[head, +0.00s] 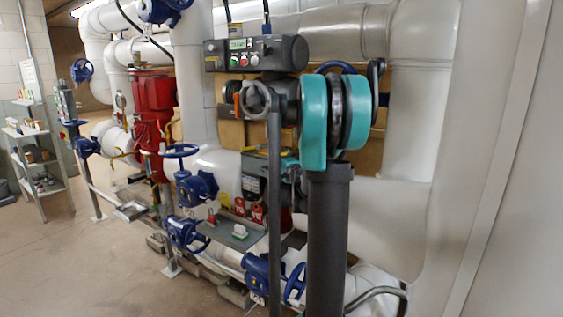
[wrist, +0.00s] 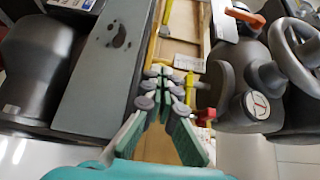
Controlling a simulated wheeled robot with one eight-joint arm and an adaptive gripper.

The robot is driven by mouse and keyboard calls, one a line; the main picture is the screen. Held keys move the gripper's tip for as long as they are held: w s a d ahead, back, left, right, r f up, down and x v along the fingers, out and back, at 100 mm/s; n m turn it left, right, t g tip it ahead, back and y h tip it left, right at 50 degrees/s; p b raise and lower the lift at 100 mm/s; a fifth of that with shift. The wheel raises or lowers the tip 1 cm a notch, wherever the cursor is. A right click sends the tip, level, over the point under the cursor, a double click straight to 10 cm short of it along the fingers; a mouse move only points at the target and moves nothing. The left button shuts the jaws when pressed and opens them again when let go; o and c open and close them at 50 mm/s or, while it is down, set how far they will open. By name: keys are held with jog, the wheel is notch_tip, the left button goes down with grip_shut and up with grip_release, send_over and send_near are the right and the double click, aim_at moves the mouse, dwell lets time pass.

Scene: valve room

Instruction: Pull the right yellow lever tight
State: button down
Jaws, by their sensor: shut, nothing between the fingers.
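My gripper (wrist: 163,90) shows in the wrist view, its green fingers drawn together at the grey-padded tips, with nothing held. I cannot tell which is the right yellow lever, or whether the tips touch either. In the head view my arm blocks the gripper and much of the valve area behind it. A yellow bar (head: 262,150) shows left of my arm there.
A grey handwheel (wrist: 300,45), an orange-red handle (wrist: 250,18) and a round gauge (wrist: 257,105) sit close on the right in the wrist view. A control box (head: 255,53), red valve body (head: 153,105) and white pipes (head: 410,120) crowd the head view. Open floor (head: 60,265) lies left.

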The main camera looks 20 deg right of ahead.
jog(key=shift+w+a, duration=0.25)
jog(key=shift+w, duration=0.1)
dwell(0.5)
